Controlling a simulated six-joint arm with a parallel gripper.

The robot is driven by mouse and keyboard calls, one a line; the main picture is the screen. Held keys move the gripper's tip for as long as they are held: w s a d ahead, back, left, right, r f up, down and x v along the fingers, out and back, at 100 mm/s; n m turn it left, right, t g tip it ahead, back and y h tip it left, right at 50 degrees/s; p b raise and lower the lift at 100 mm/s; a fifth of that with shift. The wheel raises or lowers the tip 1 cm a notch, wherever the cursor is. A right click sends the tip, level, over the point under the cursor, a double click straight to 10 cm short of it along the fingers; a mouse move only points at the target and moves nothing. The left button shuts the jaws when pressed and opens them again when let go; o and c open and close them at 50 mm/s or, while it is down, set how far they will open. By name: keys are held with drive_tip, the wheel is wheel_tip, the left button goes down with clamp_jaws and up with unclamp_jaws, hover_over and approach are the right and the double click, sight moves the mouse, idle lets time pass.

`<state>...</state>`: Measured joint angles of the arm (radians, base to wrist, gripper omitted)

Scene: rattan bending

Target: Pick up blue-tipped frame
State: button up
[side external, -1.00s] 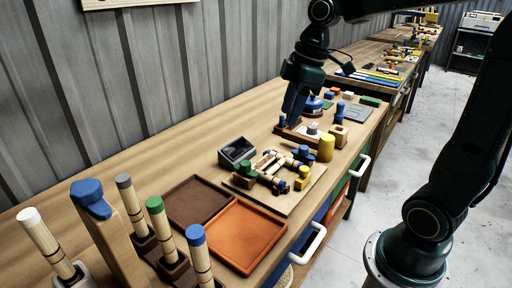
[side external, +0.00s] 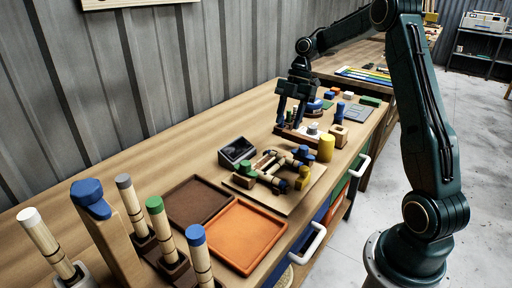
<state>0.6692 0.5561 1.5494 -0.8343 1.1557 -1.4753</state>
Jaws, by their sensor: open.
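Small rattan pieces (side external: 268,163) lie among green, blue and yellow blocks on a pale board (side external: 291,205) in the middle of the bench. A dark blue end shows near the yellow block, but I cannot tell which piece is the blue-tipped frame. A blue-capped rattan stick (side external: 199,262) stands in a brown holder at the front. My gripper (side external: 289,124) is open, pointing down over the wooden rack (side external: 291,138) beyond the board. Its fingers partly hide the rack and its small pegs. I see nothing clearly between them.
A brown tray (side external: 200,182) and an orange tray (side external: 213,262) lie in front of the board. A dark box (side external: 237,150) stands behind it. A yellow cylinder (side external: 326,148) stands near the rack. White-, grey- and green-capped sticks stand in the foreground. The bench's left rear is clear.

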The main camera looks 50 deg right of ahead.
drive_tip(key=shift+d+f, duration=0.1)
drive_tip(key=shift+d, duration=0.05)
drive_tip(key=shift+f, duration=0.15)
hover_over(276, 164)
drive_tip(key=d, duration=0.2)
drive_tip(key=shift+s+d+f, duration=0.1)
drive_tip(key=shift+f, duration=1.85)
drive_tip(key=shift+s+d+f, duration=0.1)
drive_tip(key=shift+f, duration=1.8)
drive_tip(key=shift+x, duration=2.6)
drive_tip(key=shift+w, duration=0.1)
clamp_jaws()
drive_tip(key=shift+r, duration=0.15)
